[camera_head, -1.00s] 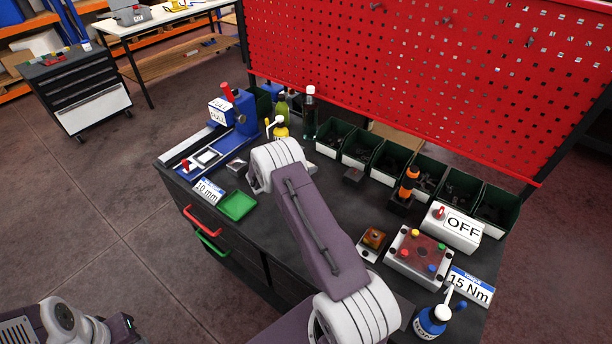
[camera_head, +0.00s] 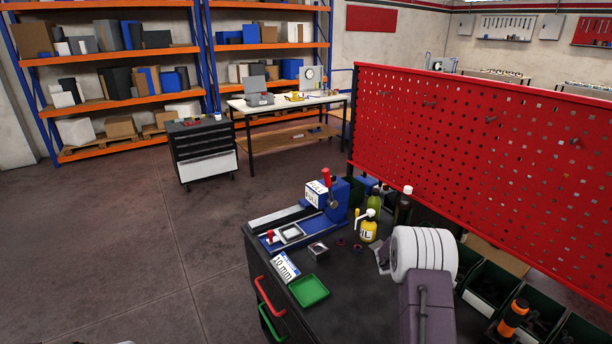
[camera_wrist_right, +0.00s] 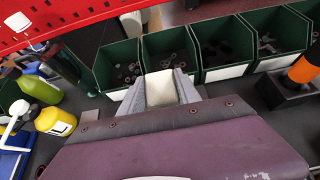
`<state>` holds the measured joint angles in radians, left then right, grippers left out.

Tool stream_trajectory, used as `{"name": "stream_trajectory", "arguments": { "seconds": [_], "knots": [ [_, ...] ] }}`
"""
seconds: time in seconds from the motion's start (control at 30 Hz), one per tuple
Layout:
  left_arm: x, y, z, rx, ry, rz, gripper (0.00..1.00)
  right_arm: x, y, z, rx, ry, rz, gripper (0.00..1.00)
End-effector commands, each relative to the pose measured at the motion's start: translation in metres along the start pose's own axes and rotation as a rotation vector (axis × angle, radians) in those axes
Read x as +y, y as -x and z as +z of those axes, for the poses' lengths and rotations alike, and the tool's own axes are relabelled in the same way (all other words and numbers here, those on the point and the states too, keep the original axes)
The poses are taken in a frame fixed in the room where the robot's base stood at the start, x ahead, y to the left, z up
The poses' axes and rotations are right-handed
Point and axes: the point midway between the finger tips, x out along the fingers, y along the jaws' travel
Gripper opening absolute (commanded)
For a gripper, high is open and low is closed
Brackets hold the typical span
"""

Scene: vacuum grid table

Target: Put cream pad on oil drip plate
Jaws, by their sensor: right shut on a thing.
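The cream pad (camera_wrist_right: 160,88) is a small pale block between the fingers of my right gripper (camera_wrist_right: 161,90) in the right wrist view. The gripper is shut on it, above the table and in front of the green bins. In the head view my right wrist hides most of that gripper and the pad. I cannot tell for sure which thing is the oil drip plate. A small square metal-topped piece (camera_head: 318,250) lies left of the yellow oil bottle (camera_head: 368,228), and a green tray (camera_head: 309,291) lies at the table's front left. My left gripper is not in view.
A blue fixture (camera_head: 318,205) with a red-topped lever stands at the table's back left. A 10 mm sign (camera_head: 285,267) lies before it. Green bins (camera_wrist_right: 225,48) line the back under the red perforated board (camera_head: 470,145). An orange-and-black tool (camera_head: 512,318) stands at right.

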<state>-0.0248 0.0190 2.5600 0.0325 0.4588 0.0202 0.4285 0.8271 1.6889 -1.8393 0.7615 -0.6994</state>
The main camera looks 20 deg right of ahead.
Motion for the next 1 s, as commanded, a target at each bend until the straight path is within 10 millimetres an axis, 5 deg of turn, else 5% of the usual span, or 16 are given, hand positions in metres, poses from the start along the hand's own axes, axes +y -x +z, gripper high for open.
{"name": "stream_trajectory", "arguments": {
  "seconds": [0.13,0.27,0.47,0.6,0.77,1.0],
  "knots": [
    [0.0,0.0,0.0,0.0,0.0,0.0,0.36,0.013,0.008,-0.004,0.0,0.013,0.024,0.0],
    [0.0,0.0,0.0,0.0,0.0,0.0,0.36,0.051,0.032,-0.018,0.0,0.053,0.097,0.0],
    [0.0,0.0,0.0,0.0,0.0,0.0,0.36,0.12,0.099,-0.067,0.001,0.149,0.266,0.0],
    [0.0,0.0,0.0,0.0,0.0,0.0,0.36,0.151,0.162,-0.124,0.002,0.223,0.396,0.0],
    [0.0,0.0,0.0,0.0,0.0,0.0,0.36,0.157,0.229,-0.186,0.001,0.285,0.508,0.0],
    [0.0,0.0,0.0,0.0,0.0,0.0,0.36,0.123,0.301,-0.255,-0.002,0.332,0.597,0.0]
  ]
}}
